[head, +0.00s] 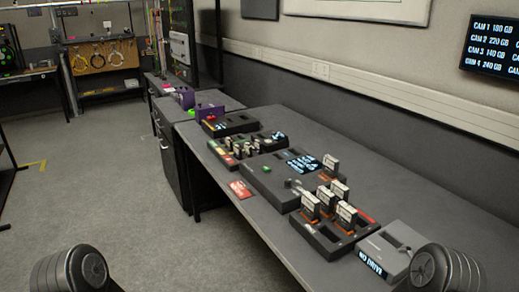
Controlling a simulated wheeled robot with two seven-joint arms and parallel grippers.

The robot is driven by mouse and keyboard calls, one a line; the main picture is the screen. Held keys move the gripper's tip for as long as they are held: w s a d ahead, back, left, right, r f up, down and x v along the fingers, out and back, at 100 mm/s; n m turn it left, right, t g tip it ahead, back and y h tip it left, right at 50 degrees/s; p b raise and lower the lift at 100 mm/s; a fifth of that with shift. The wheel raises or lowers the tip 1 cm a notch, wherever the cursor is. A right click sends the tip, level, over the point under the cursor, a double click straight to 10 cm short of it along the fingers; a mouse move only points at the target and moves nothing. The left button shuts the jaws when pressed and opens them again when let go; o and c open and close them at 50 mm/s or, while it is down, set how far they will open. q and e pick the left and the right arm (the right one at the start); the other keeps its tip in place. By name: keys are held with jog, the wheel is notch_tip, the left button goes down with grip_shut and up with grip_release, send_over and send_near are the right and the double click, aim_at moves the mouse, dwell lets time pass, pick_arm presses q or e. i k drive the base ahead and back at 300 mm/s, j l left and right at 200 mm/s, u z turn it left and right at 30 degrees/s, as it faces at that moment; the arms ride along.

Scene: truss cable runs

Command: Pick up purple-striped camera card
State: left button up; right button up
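Several small white-faced camera cards stand upright in the dark tray (322,243) near the front of the desk; one of these cards (346,212) is at the tray's right side. Another upright card (331,162) stands at the right end of the large grey console. More small upright cards (248,149) stand in a row in a dark holder farther back. Orange shows at the base of some front cards. I cannot make out a purple stripe on any card at this size. Neither gripper is in view; only ribbed dark parts of my arms show at the bottom corners.
The grey console (262,183) has a green button and a lit display. A red tag (240,189) lies by the desk's left edge. A grey box (386,243) with a lit label sits front right. A wall screen (491,47) lists CAM 1 to CAM 4 sizes. The floor left is clear.

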aim_at(258, 145)
jog(key=u, duration=1.2)
jog(key=i, duration=4.4)
jog(key=l+z, duration=0.1)
jog(key=z, duration=4.15)
